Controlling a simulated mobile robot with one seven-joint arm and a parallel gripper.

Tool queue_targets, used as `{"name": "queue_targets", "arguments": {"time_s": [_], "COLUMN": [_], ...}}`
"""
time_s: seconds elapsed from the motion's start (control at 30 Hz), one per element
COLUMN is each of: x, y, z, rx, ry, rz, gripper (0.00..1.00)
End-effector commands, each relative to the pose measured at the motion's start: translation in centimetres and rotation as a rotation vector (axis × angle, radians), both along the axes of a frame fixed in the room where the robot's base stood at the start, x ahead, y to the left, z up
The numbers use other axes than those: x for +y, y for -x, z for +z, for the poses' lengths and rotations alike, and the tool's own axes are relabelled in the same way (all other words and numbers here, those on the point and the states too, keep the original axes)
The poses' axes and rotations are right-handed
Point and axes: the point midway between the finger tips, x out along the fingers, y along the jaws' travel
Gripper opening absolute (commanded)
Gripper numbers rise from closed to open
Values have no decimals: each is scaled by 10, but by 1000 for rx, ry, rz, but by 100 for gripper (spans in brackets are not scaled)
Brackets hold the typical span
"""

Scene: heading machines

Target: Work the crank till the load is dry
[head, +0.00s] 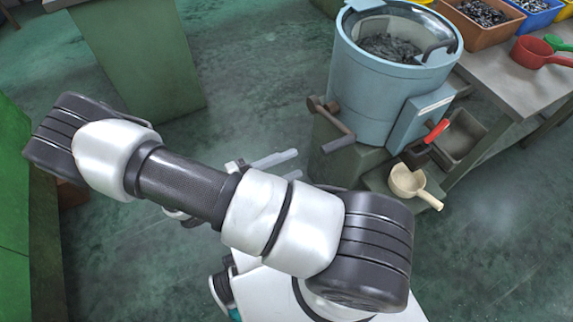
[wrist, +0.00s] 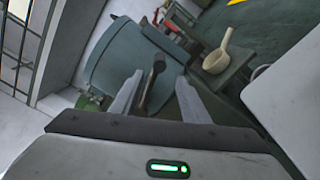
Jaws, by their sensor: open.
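A blue-grey drum machine (head: 385,85) stands on a green base at the upper right of the head view. Its open top shows a dark load of small parts (head: 390,47). A crank (head: 332,124) with a dark grip sticks out from its front left side. In the wrist view the crank (wrist: 151,82) appears between and beyond my fingers. The drum (wrist: 130,62) also shows there. My gripper (head: 272,160) is open and empty, to the left of and apart from the crank in the head view. It also shows in the wrist view (wrist: 155,98).
A red-handled lever (head: 436,131) sits on the drum's right side. Below it are a grey tray (head: 460,138) and a cream scoop (head: 408,183). A table (head: 510,88) at right holds bins of parts and a red scoop (head: 535,52).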

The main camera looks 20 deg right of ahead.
Motion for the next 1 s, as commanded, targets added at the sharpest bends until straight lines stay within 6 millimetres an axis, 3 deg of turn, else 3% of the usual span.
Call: {"name": "queue_targets", "arguments": {"time_s": [0.47,0.57,0.8,1.0], "x": [5,10,28,38], "y": [1,1,3,2], "z": [1,3,2,-1], "rx": [65,228,793,1106], "ry": [8,27,73,90], "rz": [1,-2,-9,-2], "gripper": [42,42,42,42]}}
